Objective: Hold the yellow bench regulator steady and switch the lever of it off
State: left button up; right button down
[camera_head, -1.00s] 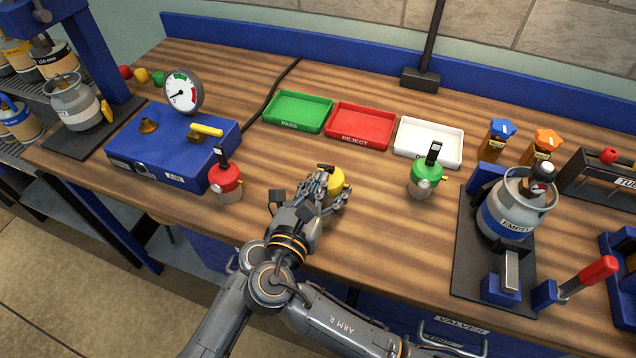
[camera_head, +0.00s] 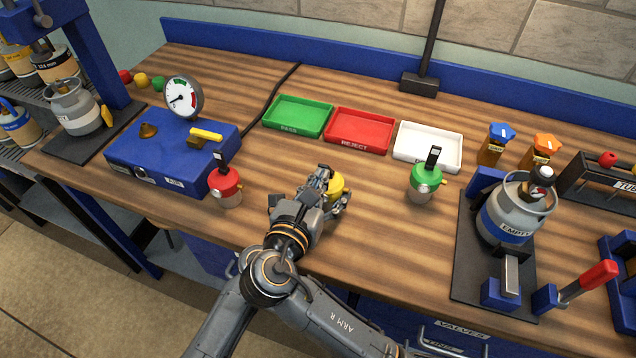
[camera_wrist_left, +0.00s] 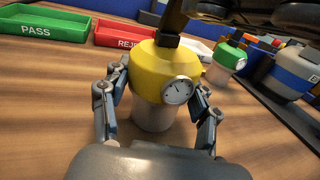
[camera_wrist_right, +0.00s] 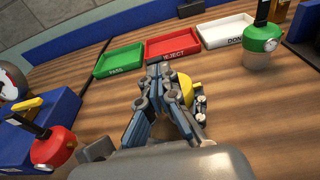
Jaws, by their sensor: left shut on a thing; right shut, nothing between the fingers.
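The yellow bench regulator (camera_wrist_left: 165,72) stands upright on the wooden bench, its round gauge (camera_wrist_left: 178,91) facing the left wrist camera. My left gripper (camera_wrist_left: 157,100) is shut on its body, one finger on each side. A dark lever (camera_wrist_left: 173,20) rises from its top in the left wrist view. In the head view the yellow regulator (camera_head: 336,186) is partly covered by my right gripper (camera_head: 324,176). My right gripper (camera_wrist_right: 163,72) is shut and empty, just left of the yellow top in the right wrist view. Whether it touches the lever is hidden.
A red regulator (camera_head: 225,188) stands to the left and a green one (camera_head: 422,182) to the right, both with upright black levers. Green (camera_head: 298,116), red (camera_head: 360,131) and white (camera_head: 428,146) trays lie behind. A blue gauge box (camera_head: 165,150) is at left.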

aim_at(322, 164)
jog(key=shift+w+d+r, duration=0.1)
jog(key=shift+w+r, duration=0.35)
jog(key=shift+r, duration=0.2)
jog(key=shift+w+d+r, duration=0.2)
jog(key=shift+w+r, duration=0.3)
jog(key=shift+w, duration=0.3)
